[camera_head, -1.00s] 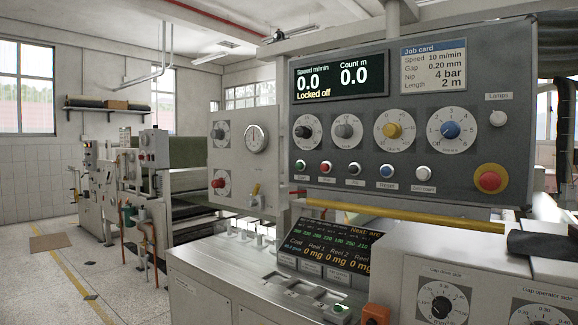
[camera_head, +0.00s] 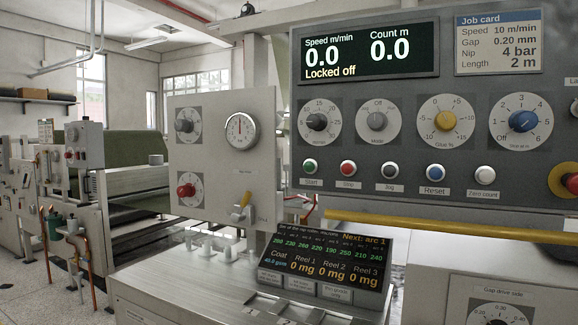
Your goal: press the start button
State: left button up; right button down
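The start button (camera_head: 310,166) is a small green button in a pale ring at the left end of the button row on the grey control panel (camera_head: 400,195). A "Start" label sits under it. To its right are the red stop button (camera_head: 348,168), the dark jog button (camera_head: 390,170), the blue reset button (camera_head: 434,173) and the white zero count button (camera_head: 485,174). The display (camera_head: 366,51) above reads speed 0.0, count 0.0 and "Locked off". Neither of my grippers shows in the view.
A yellow bar (camera_head: 440,221) runs below the panel. A tilted screen (camera_head: 330,262) stands on the metal bench beneath. A side panel (camera_head: 220,110) with a gauge, knobs and a yellow lever (camera_head: 243,206) is left of the panel. A red emergency knob (camera_head: 570,182) is at the right edge.

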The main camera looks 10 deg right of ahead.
aim_at(309, 167)
jog(key=i+j+z, duration=0.1)
jog(key=i+j, duration=0.3)
jog(key=j, duration=0.15)
jog(key=i+j, duration=0.4)
jog(key=j, duration=0.15)
jog(key=i+l+z, duration=0.05)
